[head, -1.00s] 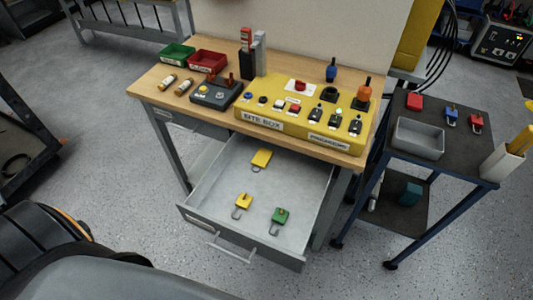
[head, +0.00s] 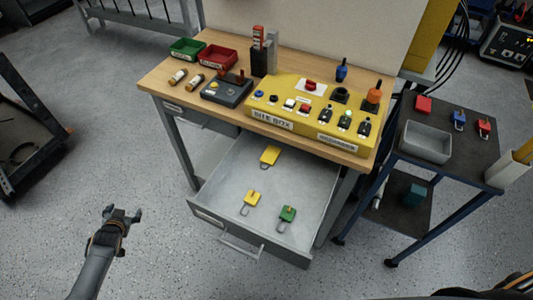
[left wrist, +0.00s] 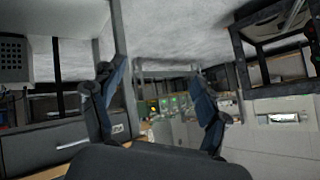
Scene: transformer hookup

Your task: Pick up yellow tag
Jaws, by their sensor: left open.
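An open drawer (head: 222,205) under the wooden table holds a larger yellow tag (head: 270,156) near its back. A smaller yellow tag (head: 251,197) with a metal loop lies nearer the front, beside a green tag (head: 288,214). My left gripper (head: 123,214) is open and empty, left of the drawer and apart from it. Its spread fingers also show in the left wrist view (left wrist: 162,100), with no tag distinguishable between them. My right gripper is not in view.
The table carries a yellow control box (head: 305,118), a dark controller (head: 227,89), and green (head: 187,48) and red (head: 217,57) bins. A dark cart (head: 465,150) with a grey tray (head: 427,142) stands at right.

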